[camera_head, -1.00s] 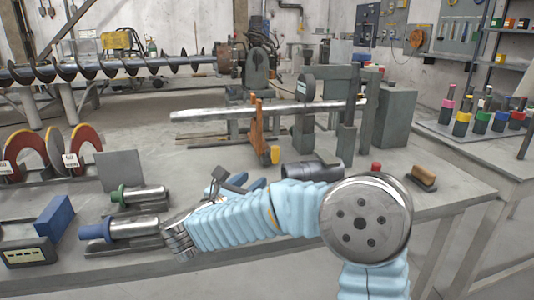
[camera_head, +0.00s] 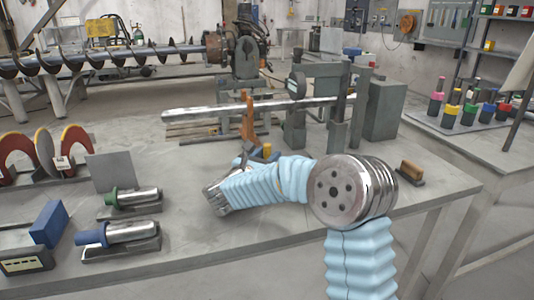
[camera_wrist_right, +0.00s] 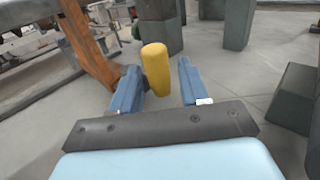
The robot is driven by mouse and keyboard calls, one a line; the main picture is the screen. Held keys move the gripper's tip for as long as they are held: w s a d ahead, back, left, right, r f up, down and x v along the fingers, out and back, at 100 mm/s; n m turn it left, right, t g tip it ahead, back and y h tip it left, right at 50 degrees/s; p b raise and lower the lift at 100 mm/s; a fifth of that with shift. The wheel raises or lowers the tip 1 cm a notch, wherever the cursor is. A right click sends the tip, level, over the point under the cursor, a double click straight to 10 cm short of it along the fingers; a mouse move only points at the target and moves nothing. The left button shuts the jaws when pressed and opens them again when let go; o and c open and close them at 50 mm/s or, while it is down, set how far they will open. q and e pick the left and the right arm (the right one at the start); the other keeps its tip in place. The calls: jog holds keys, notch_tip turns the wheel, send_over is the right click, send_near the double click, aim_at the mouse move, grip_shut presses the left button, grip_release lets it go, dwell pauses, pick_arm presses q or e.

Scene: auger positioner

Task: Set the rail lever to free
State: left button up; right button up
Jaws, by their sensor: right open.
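The rail lever seems to be the short yellow handle (camera_head: 267,151) at the foot of the orange upright (camera_head: 248,118). In the right wrist view, the yellow handle (camera_wrist_right: 157,68) stands between the two blue fingers of my right gripper (camera_wrist_right: 158,82), with the orange upright (camera_wrist_right: 88,42) to the left. The fingers are open, with visible gaps either side of the handle. In the head view, my right gripper (camera_head: 250,160) is partly hidden behind my sleeved arm. No left gripper shows.
A long metal bar (camera_head: 200,112) lies across the orange upright and grey posts (camera_head: 337,132). Two cylinders on stands (camera_head: 130,198) (camera_head: 125,232), a blue box (camera_head: 49,224) and red-yellow half rings (camera_head: 75,148) are at left. A brush (camera_head: 411,172) lies right.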

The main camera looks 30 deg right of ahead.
jog(key=shift+d, duration=0.1)
grip_shut()
jog(key=shift+w, duration=0.1)
dwell(0.3)
